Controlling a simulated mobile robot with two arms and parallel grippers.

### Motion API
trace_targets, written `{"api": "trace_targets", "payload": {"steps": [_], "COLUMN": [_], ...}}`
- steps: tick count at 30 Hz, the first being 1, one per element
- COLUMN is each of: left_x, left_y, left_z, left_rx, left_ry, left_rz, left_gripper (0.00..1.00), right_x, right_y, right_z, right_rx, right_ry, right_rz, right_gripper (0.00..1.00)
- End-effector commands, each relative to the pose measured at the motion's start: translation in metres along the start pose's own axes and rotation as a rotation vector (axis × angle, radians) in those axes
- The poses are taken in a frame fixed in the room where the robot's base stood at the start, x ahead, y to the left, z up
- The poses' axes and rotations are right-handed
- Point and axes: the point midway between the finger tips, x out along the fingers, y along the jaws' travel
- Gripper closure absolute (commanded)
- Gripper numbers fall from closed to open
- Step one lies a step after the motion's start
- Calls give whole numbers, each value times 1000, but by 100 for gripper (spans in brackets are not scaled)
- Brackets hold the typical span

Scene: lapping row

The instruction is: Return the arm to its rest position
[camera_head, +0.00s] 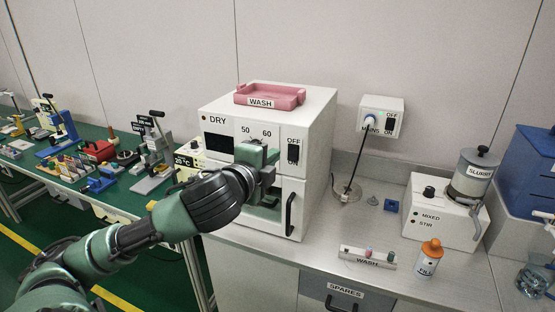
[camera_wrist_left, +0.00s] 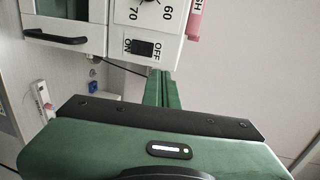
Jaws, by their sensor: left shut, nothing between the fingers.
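My left arm (camera_head: 125,237) reaches in from the lower left in the head view. My left gripper (camera_head: 266,158) is in front of the white DRY oven (camera_head: 318,148), near its dial, and hides part of the panel and door. In the wrist view the green fingers (camera_wrist_left: 160,88) are together with nothing between them. The oven's panel, with its switch (camera_wrist_left: 143,48) and door handle (camera_wrist_left: 55,37), is beyond the fingers at the upper left. I cannot tell the exact gap to the oven. My right gripper is not in view.
A pink WASH tray (camera_head: 270,94) lies on the oven. On the counter are a WASH rack (camera_head: 367,259), an orange-capped FILL bottle (camera_head: 428,260) and a stirrer unit (camera_head: 440,212) with a SLURRY pot. A green bench (camera_head: 125,190) with several tools stands at left.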

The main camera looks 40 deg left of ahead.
Motion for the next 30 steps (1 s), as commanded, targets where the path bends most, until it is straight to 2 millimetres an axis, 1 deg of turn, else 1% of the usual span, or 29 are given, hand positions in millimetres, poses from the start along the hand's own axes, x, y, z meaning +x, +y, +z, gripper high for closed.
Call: {"api": "trace_targets", "payload": {"steps": [3,7,20,22,23,26,27,29,30], "left_x": [-5,-6,-5,0,5,31,45,66,78], "left_y": [-1,-2,-1,5,10,42,62,98,126], "left_z": [0,0,0,2,5,17,24,34,42], "left_rx": [1,1,-1,-15,-29,-105,-148,-218,-265], "left_ry": [0,0,0,-4,-9,-32,-46,-70,-89], "left_rz": [-1,0,1,12,23,79,112,165,203], "left_gripper": [100,100,100,100,100,100,100,100,100], "right_x": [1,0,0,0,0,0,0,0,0], "right_y": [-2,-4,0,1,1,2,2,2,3], "right_z": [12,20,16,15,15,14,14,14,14], "right_rx": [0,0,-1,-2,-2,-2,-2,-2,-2], "right_ry": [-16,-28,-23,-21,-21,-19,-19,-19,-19], "right_rz": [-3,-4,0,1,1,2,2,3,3], "right_gripper": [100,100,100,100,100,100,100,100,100]}}
